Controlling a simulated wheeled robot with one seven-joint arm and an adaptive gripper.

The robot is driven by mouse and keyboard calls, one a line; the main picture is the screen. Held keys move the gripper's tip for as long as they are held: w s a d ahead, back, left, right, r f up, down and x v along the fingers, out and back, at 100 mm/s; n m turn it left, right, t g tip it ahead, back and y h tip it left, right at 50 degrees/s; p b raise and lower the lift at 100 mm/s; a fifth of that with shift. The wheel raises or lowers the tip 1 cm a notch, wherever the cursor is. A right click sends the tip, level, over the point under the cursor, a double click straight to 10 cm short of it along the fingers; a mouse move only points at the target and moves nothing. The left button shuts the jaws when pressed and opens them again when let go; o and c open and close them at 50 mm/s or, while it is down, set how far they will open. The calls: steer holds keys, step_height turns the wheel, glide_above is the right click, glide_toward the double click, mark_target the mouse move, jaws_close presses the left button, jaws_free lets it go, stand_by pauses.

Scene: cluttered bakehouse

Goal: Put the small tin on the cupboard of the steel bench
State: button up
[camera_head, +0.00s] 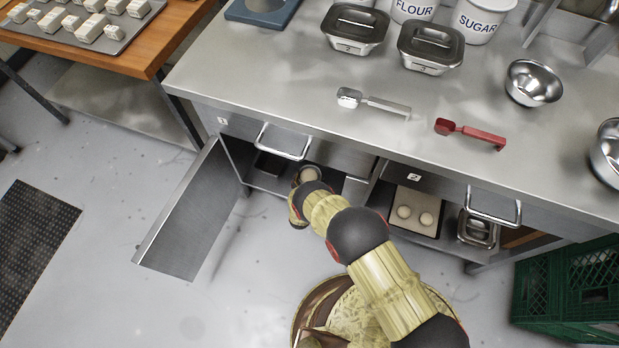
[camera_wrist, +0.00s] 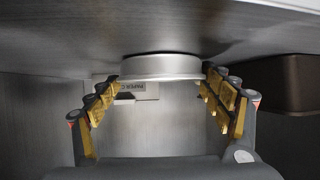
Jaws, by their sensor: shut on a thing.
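My gripper (camera_wrist: 163,95) is shut on the small tin (camera_wrist: 160,67), a shallow, round, pale metal tin between its fingers. In the head view, my gripper (camera_head: 303,190) reaches into the open left-hand compartment of the steel bench (camera_head: 250,75), the cupboard (camera_head: 262,180), marked 1. A pale round shape shows at the gripper there, partly hidden by my arm. In the wrist view, the tin's broad edge lies at or very near the flat metal surface at the top; I cannot tell if it touches. The cupboard door (camera_head: 190,215) stands open to the left.
A dark pan (camera_head: 270,164) stands left of my gripper inside the cupboard; it also shows in the wrist view (camera_wrist: 285,85). A green crate (camera_head: 570,290) stands at right.

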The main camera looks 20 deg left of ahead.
steer(key=o, duration=1.3)
steer(key=shift+c, duration=0.2)
steer(key=shift+s+r, duration=0.25)
steer(key=p+v, duration=0.4)
steer(key=v, duration=0.6)
steer(key=shift+s+r, duration=0.1)
steer(key=shift+r, duration=0.1)
steer(key=shift+s+d+r, duration=0.1)
steer(key=shift+s+r, duration=0.05)
steer(key=shift+s, duration=0.35)
